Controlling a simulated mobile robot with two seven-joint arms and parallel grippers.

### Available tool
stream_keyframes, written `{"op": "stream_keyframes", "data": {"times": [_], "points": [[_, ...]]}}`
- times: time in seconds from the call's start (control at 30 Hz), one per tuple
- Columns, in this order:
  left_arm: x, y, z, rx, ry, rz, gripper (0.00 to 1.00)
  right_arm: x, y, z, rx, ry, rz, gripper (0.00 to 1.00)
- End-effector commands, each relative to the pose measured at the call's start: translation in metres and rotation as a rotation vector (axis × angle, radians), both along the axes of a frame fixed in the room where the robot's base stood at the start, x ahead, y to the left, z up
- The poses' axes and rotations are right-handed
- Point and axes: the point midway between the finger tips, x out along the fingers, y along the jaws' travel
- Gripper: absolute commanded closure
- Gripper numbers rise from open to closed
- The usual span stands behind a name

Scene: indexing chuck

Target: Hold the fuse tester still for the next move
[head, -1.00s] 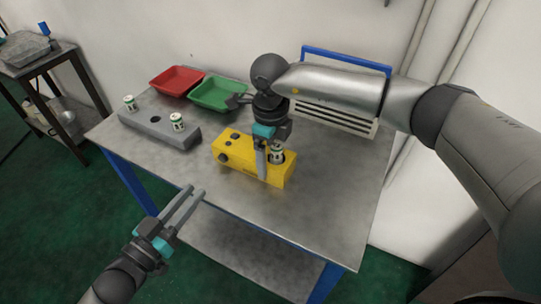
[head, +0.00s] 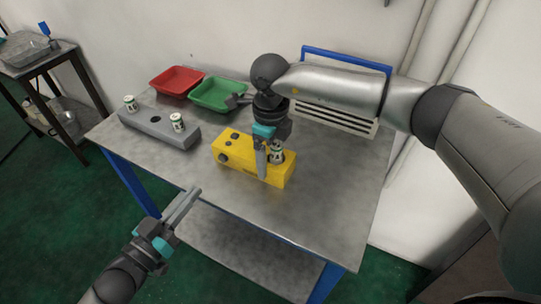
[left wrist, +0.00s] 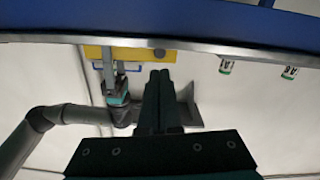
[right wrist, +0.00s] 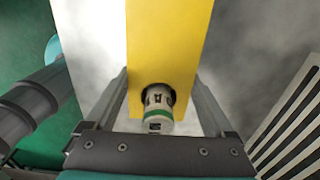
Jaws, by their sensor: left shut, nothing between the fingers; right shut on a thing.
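The yellow fuse tester (head: 230,150) stands on the metal table. It also shows in the left wrist view (left wrist: 138,53) and the right wrist view (right wrist: 165,45). My right gripper (head: 264,165) reaches down over its right end, with one finger along each side of the yellow body (right wrist: 160,85), shut on it. A white fuse with a green band (right wrist: 158,105) stands in the tester's round socket between those fingers. My left gripper (head: 192,196) is shut and empty in front of the table's front edge, apart from the tester.
A grey block (head: 155,124) with two fuses (head: 177,122) standing in it and an empty hole between them is at left. A red tray (head: 177,82) and a green tray (head: 218,95) are behind. The table front is clear.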

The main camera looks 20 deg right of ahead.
Motion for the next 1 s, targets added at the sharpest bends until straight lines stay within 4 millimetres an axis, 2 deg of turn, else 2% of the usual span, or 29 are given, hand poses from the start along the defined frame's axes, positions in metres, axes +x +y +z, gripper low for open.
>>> {"op": "stream_keyframes", "data": {"times": [0.77, 0.87, 1.0], "points": [[0.000, 0.000, -0.001, 0.002, 0.000, 0.002, 1.00, 0.001, 0.000, 0.001, 0.001, -0.001, 0.000, 0.84], [-0.003, 0.003, -0.008, 0.009, -0.002, 0.014, 1.00, 0.000, 0.000, 0.001, 0.001, -0.002, 0.000, 0.84], [-0.010, 0.014, -0.030, 0.041, -0.009, 0.058, 1.00, 0.001, 0.000, 0.001, 0.001, -0.002, 0.000, 0.84]]}}
